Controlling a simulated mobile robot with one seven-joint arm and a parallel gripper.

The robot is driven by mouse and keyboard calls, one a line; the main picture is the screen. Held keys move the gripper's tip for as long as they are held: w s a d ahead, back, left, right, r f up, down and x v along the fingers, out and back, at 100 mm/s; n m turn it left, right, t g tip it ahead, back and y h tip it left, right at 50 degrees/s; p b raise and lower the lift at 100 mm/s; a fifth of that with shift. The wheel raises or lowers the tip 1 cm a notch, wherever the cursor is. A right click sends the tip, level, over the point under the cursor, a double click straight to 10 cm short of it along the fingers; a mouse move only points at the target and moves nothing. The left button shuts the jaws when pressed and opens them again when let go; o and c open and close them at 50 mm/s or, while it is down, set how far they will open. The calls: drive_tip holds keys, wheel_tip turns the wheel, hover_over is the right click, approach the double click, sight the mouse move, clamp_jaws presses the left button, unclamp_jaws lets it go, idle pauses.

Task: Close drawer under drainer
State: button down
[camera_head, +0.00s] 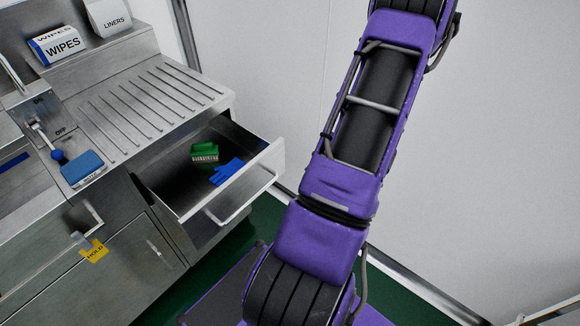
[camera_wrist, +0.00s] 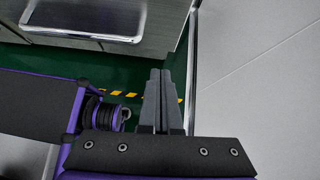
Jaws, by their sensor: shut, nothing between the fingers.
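The steel drawer (camera_head: 262,172) under the ribbed drainer (camera_head: 150,100) stands pulled out, with a bar handle (camera_head: 236,207) on its front. Inside it lie a green brush (camera_head: 204,152) and a blue glove (camera_head: 227,172). In the wrist view, my gripper (camera_wrist: 160,74) has its two dark fingers together, with nothing between them. It points past a steel front with a bright handle (camera_wrist: 85,37) at upper left, apart from it. I cannot tell for certain that this is the drawer's front. The gripper is out of the head view; my arm shows right of the drawer.
A wipes box (camera_head: 55,45) and a liners box (camera_head: 108,17) stand at the back of the counter. A blue sponge (camera_head: 82,168) lies at its front left. A yellow tag (camera_head: 95,251) hangs on the cabinet. A white wall (camera_head: 480,150) bounds the right; green floor lies below.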

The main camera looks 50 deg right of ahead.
approach(278, 166)
drive_tip(key=shift+m, duration=0.3)
drive_tip(key=x, duration=0.5)
drive_tip(key=shift+s+f, duration=0.25)
drive_tip(key=shift+f, duration=0.2)
drive_tip(key=shift+w, duration=0.6)
drive_tip(key=w+b, duration=0.1)
drive_tip(key=w, duration=0.7)
drive_tip(key=w+b, duration=0.2)
drive_tip(key=w, duration=0.6)
drive_tip(key=w+a+b, duration=0.1)
drive_tip(key=w+b, duration=0.1)
drive_tip(key=w, duration=0.6)
drive_tip(key=shift+w, duration=0.25)
drive_tip(key=shift+w+r, duration=0.15)
drive_tip(key=shift+w, duration=0.15)
